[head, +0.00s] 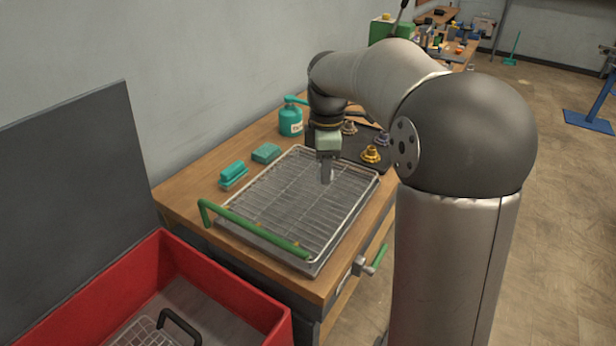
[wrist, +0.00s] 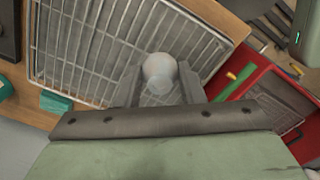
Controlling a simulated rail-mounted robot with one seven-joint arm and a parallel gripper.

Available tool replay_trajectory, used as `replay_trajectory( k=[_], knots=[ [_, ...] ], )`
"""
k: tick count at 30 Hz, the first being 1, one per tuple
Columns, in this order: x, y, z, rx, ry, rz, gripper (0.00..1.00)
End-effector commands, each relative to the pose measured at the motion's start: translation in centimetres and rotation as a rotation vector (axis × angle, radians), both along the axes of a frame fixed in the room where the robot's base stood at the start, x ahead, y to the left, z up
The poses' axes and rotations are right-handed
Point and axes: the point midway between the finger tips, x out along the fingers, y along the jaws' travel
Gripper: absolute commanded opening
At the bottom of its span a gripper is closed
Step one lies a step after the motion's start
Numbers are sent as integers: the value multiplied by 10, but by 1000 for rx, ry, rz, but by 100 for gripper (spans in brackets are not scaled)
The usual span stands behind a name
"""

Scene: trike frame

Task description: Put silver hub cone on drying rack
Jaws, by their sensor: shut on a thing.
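My gripper (head: 326,172) points down over the upper part of the wire drying rack (head: 285,205). In the wrist view, my gripper (wrist: 159,88) is shut on a rounded, pale silver hub cone (wrist: 159,70), which sits between the two fingers. The rack's wire grid (wrist: 90,50) shows behind the cone. In the head view the cone is hidden by the fingers. I cannot tell how far it is above the wires, or whether it touches them. The rack looks empty of other parts.
A dark mat behind my gripper holds a gold cone (head: 370,154) and other cones (head: 383,139). A teal bottle (head: 291,120), a sponge (head: 266,153) and a teal brush (head: 233,174) stand left of the rack. A red toolbox (head: 255,300) is at the front left.

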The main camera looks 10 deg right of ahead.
Motion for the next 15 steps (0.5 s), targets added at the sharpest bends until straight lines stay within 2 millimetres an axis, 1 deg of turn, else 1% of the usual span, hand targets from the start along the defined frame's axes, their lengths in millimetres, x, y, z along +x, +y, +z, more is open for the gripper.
replay_trajectory(
  k=[1, 6, 9, 12, 15],
  knots=[
    [14, 5, -5, 2, 4, 3, 10],
    [55, 16, -23, 1, 3, 2, 10],
    [70, 19, -45, 0, 4, 1, 10],
    [83, 23, -61, 1, 3, 2, 10],
    [92, 25, -72, 0, 1, 0, 10]
  ],
)
